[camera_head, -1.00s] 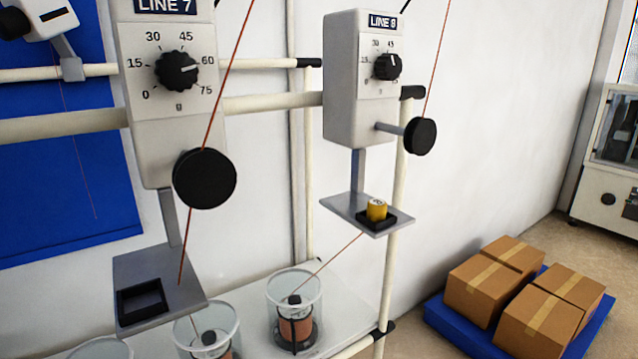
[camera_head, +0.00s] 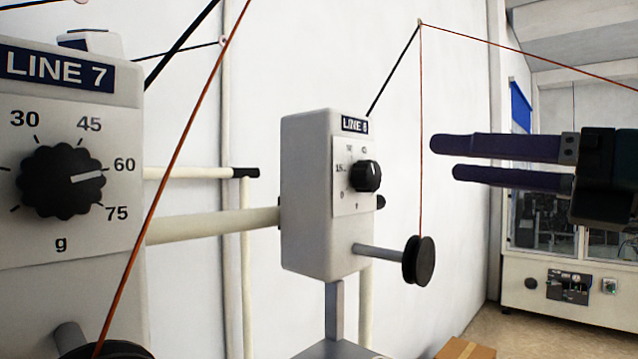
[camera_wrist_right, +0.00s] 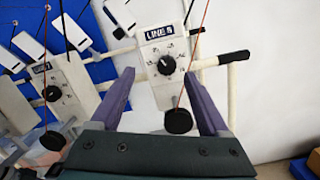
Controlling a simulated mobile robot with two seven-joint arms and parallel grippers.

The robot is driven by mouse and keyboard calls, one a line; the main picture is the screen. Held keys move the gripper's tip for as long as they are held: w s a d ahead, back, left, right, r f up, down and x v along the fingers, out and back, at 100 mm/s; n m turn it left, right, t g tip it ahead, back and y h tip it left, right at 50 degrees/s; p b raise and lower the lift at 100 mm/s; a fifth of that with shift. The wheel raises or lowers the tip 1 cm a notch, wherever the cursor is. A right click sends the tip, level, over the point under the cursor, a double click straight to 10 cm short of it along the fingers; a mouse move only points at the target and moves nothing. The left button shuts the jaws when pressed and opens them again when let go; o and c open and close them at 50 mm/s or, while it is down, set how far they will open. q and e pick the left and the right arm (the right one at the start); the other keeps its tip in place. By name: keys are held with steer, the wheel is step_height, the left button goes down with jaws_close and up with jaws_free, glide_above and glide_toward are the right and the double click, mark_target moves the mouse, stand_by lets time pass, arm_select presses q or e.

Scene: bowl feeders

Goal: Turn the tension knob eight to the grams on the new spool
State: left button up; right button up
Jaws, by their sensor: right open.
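Tension knob eight (camera_head: 366,176) is a black knob on the grey LINE 8 box (camera_head: 308,215) in mid-view. Its white mark points roughly upward; the exact reading is too small to tell. In the wrist view the knob (camera_wrist_right: 167,65) shows beyond and between my fingers. My right gripper (camera_head: 446,161) comes in from the right, fingers apart and empty, right of the knob and not touching it. Its two purple fingers also show in the wrist view (camera_wrist_right: 163,95). The new spool is out of the head view now, so its label cannot be read. My left gripper is not in view.
The LINE 7 box (camera_head: 75,265) with its own knob (camera_head: 62,181) stands close at left. A black roller (camera_head: 418,261) sticks out below knob eight. A red thread (camera_head: 421,100) hangs between the knob and my right gripper. A cardboard box (camera_head: 465,349) is low down.

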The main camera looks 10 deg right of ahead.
mark_target(374, 176)
steer(key=shift+n+g+h, duration=0.4)
steer(key=shift+n+g, duration=0.1)
steer(key=shift+n, duration=0.1)
steer(key=p+x, duration=0.1)
steer(key=x, duration=0.2)
steer(key=p+x, duration=0.2)
steer(key=f+p+x, duration=0.1)
steer(key=p+x, duration=0.1)
steer(key=x, duration=0.1)
steer(key=shift+w+d, duration=0.1)
steer(key=shift+w, duration=0.45)
steer(key=shift+w+a+f, duration=0.2)
steer(key=shift+w+a, duration=0.2)
steer(key=shift+w, duration=0.15)
jaws_close()
